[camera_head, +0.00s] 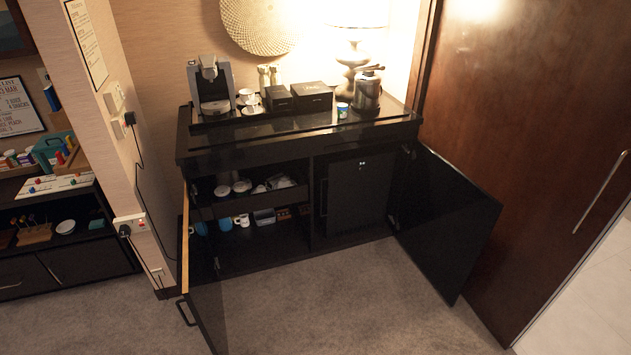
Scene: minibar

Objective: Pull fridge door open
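The fridge door (357,200) is a dark, flat panel in the right compartment of the black cabinet (250,155). It looks shut, with a small light mark near its top. The right cabinet door (447,222) is swung open to the right of the fridge. The left cabinet door (207,305) is also open and points toward me, with a dark handle (186,312). Neither of my grippers shows in the head view.
The cabinet's left side has shelves with cups (241,186) and mugs. A coffee machine (211,88), black boxes (312,97), a kettle (367,92) and a lamp (355,50) stand on top. Carpet (330,300) in front is clear. A brown wooden door (530,130) stands at right.

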